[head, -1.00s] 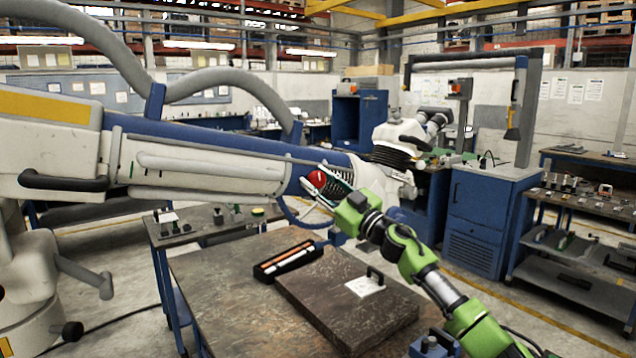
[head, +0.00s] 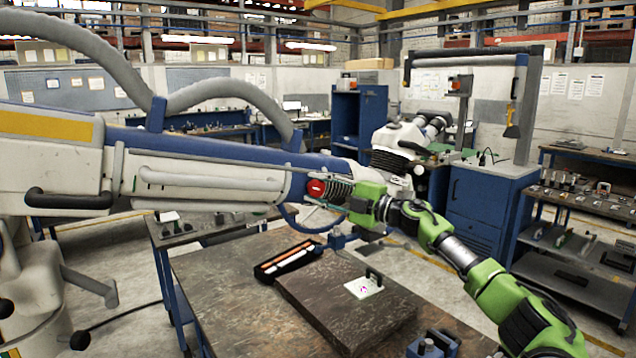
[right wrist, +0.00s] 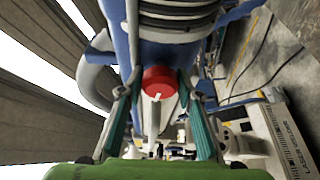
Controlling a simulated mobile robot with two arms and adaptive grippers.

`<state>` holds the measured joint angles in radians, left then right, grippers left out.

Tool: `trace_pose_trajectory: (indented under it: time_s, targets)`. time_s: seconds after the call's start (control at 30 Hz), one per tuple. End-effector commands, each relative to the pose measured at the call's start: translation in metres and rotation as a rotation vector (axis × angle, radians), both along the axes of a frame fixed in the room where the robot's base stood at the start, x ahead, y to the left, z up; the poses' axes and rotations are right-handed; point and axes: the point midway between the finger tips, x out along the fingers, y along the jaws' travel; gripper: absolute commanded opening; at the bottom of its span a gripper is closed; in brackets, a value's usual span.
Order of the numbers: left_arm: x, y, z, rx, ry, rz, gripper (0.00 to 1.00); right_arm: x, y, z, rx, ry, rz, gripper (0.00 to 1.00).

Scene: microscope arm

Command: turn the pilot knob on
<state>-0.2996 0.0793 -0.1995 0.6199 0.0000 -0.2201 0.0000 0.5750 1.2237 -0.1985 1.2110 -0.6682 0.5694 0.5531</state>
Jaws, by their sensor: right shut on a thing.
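The pilot knob is a round red knob (head: 316,188) with a pale mark on its face, on the side of the white and blue microscope arm (head: 220,150). My right gripper (head: 330,191) comes in from the right and is shut on the knob. In the right wrist view, the red knob (right wrist: 159,80) sits between the two fingers of my right gripper (right wrist: 157,90). A pale bar runs from the knob's face towards the camera there. My left gripper is not in view.
Below the arm stands a worktable (head: 225,300) with a dark slab (head: 340,305) and a black tray (head: 287,260) on it. A microscope (head: 400,145) stands behind my right gripper. Grey hoses (head: 230,85) loop above the microscope arm.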

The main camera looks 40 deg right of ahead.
Motion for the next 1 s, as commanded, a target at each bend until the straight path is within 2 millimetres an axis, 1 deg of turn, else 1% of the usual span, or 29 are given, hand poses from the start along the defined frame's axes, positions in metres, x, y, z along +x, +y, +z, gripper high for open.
trace_pose_trajectory:
  time_s: [0.03, 0.2, 0.5, 0.7, 1.0]
  targets:
    - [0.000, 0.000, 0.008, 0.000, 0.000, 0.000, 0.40, 0.000, 0.000, 0.005, -0.042, 0.005, 0.000, 0.11]
    - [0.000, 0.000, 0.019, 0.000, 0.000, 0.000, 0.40, 0.000, 0.000, 0.004, -0.171, 0.019, 0.000, 0.11]
    - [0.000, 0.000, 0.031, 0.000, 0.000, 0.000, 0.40, 0.000, 0.000, 0.001, -0.322, 0.037, 0.000, 0.11]
    - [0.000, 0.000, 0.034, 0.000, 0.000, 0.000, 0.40, 0.000, 0.001, 0.000, -0.363, 0.041, 0.001, 0.11]
    - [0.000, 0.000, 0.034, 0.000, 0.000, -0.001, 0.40, 0.000, 0.001, -0.001, -0.373, 0.043, 0.002, 0.11]
